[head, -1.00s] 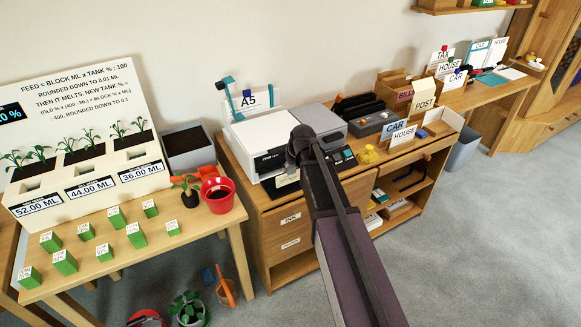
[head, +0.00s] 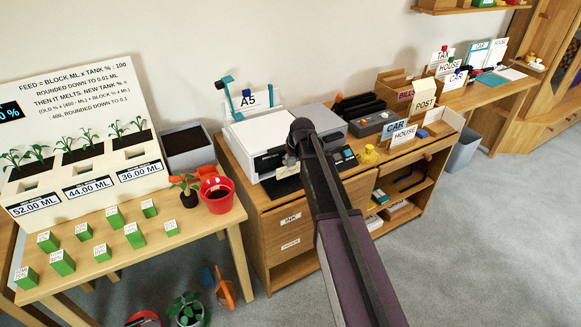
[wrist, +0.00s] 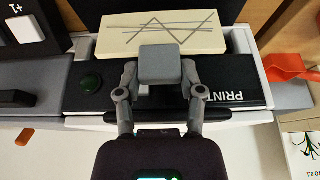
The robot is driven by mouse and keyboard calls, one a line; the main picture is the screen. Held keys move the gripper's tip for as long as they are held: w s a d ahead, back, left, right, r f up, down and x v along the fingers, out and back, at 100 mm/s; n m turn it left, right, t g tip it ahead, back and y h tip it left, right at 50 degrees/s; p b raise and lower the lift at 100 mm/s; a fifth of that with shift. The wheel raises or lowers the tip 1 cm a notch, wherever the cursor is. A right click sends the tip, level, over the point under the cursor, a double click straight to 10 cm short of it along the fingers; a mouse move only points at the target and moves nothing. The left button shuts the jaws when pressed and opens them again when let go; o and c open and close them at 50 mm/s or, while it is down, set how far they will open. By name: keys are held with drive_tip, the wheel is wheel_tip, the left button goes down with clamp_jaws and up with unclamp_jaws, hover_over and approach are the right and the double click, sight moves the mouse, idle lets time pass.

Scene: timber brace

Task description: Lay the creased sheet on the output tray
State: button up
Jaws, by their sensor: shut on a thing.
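The creased sheet (wrist: 160,32) is cream with dark zigzag lines, at the top of the wrist view. My gripper (wrist: 160,66) is shut on its near edge, and its grey pads cover part of that edge. In the head view my gripper (head: 291,160) is in front of the white printer (head: 262,134), mostly behind my arm. The black output tray (head: 281,186) shows at the printer's front. In the wrist view, a dark surface that looks like the tray (wrist: 222,12) lies around the sheet. I cannot tell whether the sheet touches it.
A red pot (head: 218,196) stands left of the printer.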

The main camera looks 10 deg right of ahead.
drive_tip(key=shift+f+b, duration=1.15)
drive_tip(key=shift+f, duration=0.25)
drive_tip(key=shift+f, duration=0.1)
drive_tip(key=o, duration=1)
drive_tip(key=p+v, duration=1.1)
drive_tip(key=v, duration=0.1)
drive_tip(key=s+m+g, duration=0.1)
drive_tip(key=s, duration=0.7)
drive_tip(key=s+m+g+h, duration=0.1)
drive_tip(key=s+g, duration=0.1)
drive_tip(key=s, duration=0.6)
drive_tip(key=s+a+f+m+g, duration=0.1)
drive_tip(key=s, duration=0.8)
drive_tip(key=shift+m, duration=0.3)
